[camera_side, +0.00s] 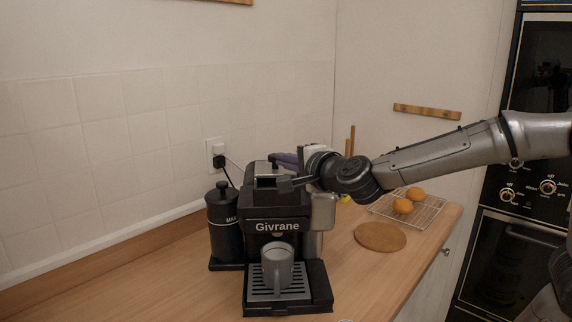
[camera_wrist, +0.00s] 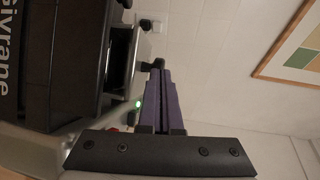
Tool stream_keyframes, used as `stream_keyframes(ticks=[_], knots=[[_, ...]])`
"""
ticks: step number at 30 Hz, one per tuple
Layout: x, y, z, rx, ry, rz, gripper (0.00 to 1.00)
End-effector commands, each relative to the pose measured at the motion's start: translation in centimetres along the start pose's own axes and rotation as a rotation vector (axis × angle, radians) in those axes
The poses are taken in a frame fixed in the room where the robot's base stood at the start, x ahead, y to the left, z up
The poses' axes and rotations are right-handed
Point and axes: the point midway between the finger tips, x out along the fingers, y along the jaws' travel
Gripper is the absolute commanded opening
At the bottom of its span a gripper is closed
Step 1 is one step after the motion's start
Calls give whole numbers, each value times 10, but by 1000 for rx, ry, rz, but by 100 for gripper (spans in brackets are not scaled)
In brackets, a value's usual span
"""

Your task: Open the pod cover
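The black coffee machine (camera_side: 278,226), lettered Givrane, stands on the wooden counter with a grey mug (camera_side: 277,268) on its drip tray. Its top, with the pod cover area (camera_side: 266,180), is partly hidden by my arm; I cannot clearly tell the cover's position. My gripper (camera_side: 284,158) is at the machine's top right, its purple fingers pointing left just behind the top. In the wrist view, the fingers (camera_wrist: 160,98) lie close together, with nothing visible between them. The machine (camera_wrist: 65,60) fills the left side there, apart from the fingers.
A black canister (camera_side: 223,228) stands left of the machine, near a wall socket (camera_side: 215,152) with a plug. To the right are a round board (camera_side: 380,237) and a wire rack (camera_side: 428,212) with orange-brown food. The front left counter is clear.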

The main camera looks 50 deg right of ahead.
Motion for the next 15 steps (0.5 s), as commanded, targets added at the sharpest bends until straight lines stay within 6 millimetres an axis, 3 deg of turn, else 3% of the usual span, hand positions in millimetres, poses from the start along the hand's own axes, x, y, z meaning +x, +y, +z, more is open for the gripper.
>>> stream_keyframes(ticks=[4, 15], knots=[[12, -1, -7, -1, 2, 2, 0], [13, -1, -7, -1, 0, 2, 0]])
